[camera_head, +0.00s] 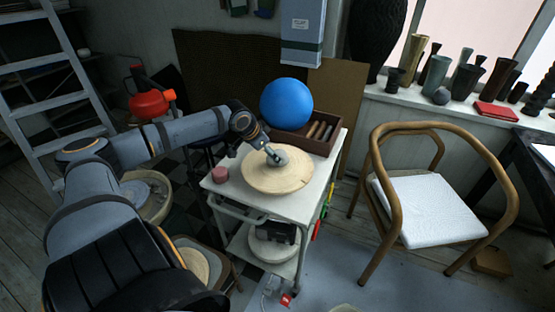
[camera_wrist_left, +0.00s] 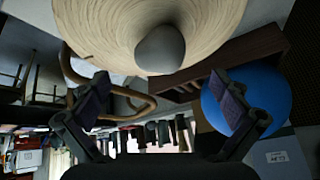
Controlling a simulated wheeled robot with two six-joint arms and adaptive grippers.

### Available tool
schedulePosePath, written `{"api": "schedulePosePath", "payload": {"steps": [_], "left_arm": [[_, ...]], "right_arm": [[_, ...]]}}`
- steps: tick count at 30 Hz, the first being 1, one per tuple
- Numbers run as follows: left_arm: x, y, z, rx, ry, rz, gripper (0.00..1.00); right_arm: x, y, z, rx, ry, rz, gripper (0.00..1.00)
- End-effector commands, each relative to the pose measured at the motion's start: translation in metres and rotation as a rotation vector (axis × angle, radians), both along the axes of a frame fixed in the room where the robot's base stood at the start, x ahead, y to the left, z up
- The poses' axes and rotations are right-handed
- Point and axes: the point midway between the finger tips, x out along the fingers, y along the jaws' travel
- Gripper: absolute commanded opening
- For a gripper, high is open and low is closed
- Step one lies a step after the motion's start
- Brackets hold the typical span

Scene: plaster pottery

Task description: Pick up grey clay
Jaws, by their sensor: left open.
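The grey clay (camera_head: 281,157) is a small rounded lump resting on a round pale wooden board (camera_head: 277,181) on the white cart. In the left wrist view the clay (camera_wrist_left: 160,48) sits on the board (camera_wrist_left: 90,25), centred between the spread fingers and a little beyond their tips. My left gripper (camera_head: 268,153) reaches in from the left, just above and beside the clay, and partly covers it in the head view. In the left wrist view the gripper (camera_wrist_left: 160,84) is open with nothing between its fingers. My right gripper is not in view.
A wooden chair (camera_head: 385,225) stands to the right. Vases line the windowsill.

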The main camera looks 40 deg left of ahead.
Motion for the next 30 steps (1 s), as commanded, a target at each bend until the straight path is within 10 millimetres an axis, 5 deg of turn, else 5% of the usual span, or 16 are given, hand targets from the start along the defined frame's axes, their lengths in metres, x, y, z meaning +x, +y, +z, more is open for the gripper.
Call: {"api": "schedulePosePath", "payload": {"steps": [1, 5, 14, 30], "left_arm": [[0.003, 0.0, -0.012, -0.002, -0.005, 0.0, 1.0], [0.005, -0.001, -0.012, -0.002, -0.001, -0.002, 1.0], [0.007, -0.001, -0.012, -0.005, -0.001, -0.002, 1.0], [0.034, 0.0, -0.052, -0.001, 0.002, -0.003, 1.0]], "right_arm": [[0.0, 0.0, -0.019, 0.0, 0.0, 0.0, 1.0], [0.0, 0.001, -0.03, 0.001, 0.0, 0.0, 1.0], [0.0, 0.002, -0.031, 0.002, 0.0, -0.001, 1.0], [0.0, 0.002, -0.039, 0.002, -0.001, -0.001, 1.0]]}}
